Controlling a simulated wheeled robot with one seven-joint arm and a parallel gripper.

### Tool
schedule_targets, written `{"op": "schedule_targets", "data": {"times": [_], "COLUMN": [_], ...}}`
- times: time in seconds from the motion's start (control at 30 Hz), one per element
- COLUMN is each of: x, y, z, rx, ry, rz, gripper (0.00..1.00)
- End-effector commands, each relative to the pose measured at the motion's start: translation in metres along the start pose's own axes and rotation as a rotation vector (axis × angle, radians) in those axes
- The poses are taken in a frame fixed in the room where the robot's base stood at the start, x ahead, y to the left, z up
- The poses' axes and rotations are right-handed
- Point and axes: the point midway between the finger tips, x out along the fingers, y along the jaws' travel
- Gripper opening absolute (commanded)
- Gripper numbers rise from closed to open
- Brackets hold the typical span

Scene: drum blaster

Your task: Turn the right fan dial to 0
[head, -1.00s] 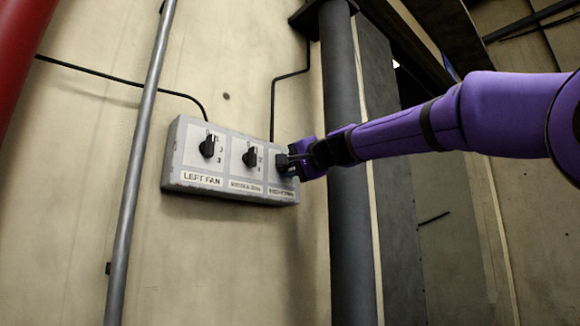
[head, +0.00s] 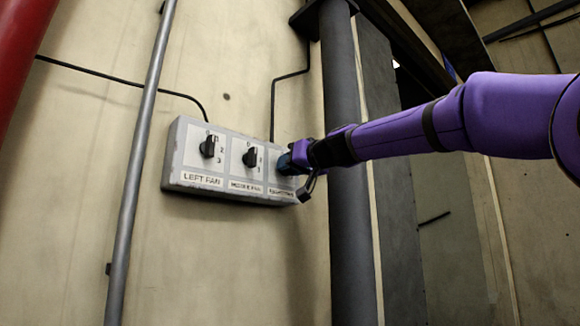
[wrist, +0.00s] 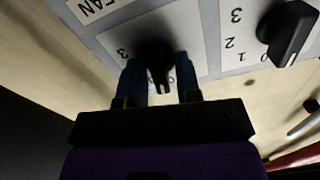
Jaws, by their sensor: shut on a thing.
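The right fan dial (wrist: 154,56) is black and sits between the two blue fingers of my gripper (wrist: 160,72) in the wrist view. My gripper is shut on it. The dial's narrow end points toward the bottom of the wrist view, near partly hidden markings. A 3 is readable to its left. In the head view my gripper (head: 286,163) covers the dial at the right end of the grey control box (head: 240,199).
The middle fan dial (head: 250,157) and left fan dial (head: 208,147) are on the same box. The middle dial also shows in the wrist view (wrist: 288,30). A dark column (head: 346,190) stands close right of the box, and a thin grey pipe (head: 140,150) to its left.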

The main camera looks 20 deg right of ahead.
Motion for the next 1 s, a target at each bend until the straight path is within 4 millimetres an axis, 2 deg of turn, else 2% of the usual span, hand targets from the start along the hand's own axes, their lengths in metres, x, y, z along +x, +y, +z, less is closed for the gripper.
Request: {"op": "schedule_targets", "data": {"times": [0.4, 0.93, 0.97, 1.0], "x": [0.0007, 0.0008, 0.0008, 0.0008], "y": [0.0004, 0.0004, 0.0004, 0.0004], "z": [0.0022, 0.0022, 0.0021, 0.0021], "rx": [-0.180, -0.204, -0.204, -0.204], "ry": [-0.005, -0.005, -0.004, -0.004], "rz": [-0.001, 0.000, 0.000, 0.000], "gripper": [0.08, 0.07, 0.33, 0.40]}}
